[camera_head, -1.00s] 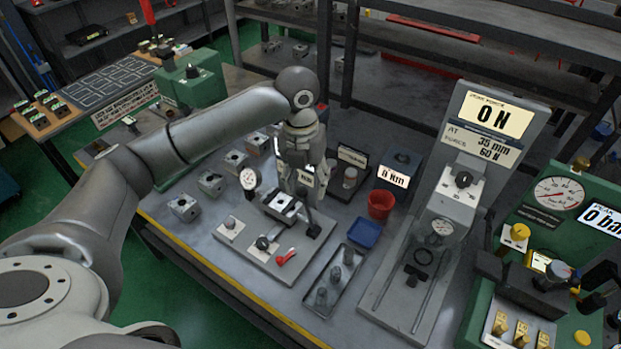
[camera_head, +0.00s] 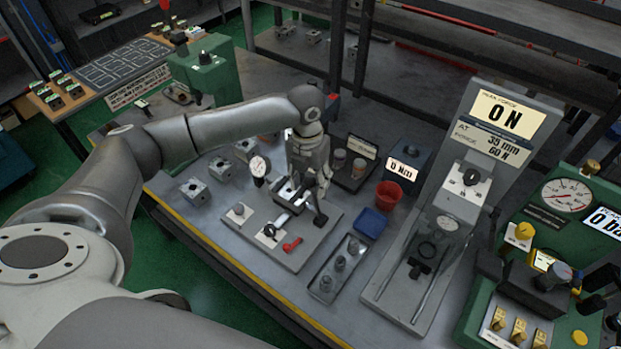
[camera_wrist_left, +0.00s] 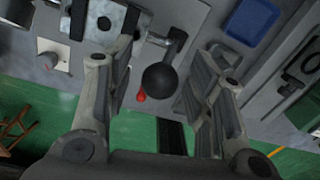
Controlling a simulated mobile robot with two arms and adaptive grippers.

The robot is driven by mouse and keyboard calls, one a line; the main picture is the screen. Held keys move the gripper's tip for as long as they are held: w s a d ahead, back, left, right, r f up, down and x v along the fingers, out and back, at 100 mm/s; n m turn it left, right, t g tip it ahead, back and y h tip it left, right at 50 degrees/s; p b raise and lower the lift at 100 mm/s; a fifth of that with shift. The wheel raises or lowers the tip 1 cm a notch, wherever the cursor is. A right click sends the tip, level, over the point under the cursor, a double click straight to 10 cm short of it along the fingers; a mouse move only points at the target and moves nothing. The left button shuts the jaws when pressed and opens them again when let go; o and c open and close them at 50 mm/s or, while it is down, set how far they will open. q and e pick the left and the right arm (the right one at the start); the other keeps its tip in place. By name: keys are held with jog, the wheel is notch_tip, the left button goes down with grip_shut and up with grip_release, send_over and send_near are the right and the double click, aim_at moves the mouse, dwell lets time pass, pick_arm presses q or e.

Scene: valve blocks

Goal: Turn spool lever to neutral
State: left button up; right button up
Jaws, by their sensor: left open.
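The spool lever, with a black ball knob (camera_wrist_left: 160,78), lies between the two spread fingers of my left gripper (camera_wrist_left: 165,110) in the left wrist view. The fingers are apart from the ball on both sides. In the head view my left gripper (camera_head: 308,190) hangs over the grey fixture plate, and the dark knob (camera_head: 319,219) shows just beneath it. The metal valve block (camera_head: 286,192) is partly hidden by the gripper. My right gripper is not in view.
A dial gauge (camera_head: 259,167) stands left of the gripper. A blue tray (camera_head: 371,222), red cup (camera_head: 388,195) and tray of dark fittings (camera_head: 338,266) lie to the right. A force tester (camera_head: 440,215) stands farther right. Loose metal blocks (camera_head: 195,191) sit left.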

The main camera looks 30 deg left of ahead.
pick_arm(q)
jog(key=shift+f, duration=0.2)
grip_shut()
jog(key=shift+d+r+p, duration=0.25)
jog(key=shift+d+p, duration=0.05)
jog(key=shift+p, duration=0.1)
jog(key=d+y+p, duration=0.2)
jog(key=p, duration=0.1)
jog(key=shift+s+d+r, duration=0.15)
jog(key=shift+s+r, duration=0.05)
jog(key=shift+s, duration=0.05)
jog(key=shift+d+f+y, duration=0.25)
jog(key=shift+d+y, duration=0.1)
jog(key=shift+y, duration=0.05)
grip_release()
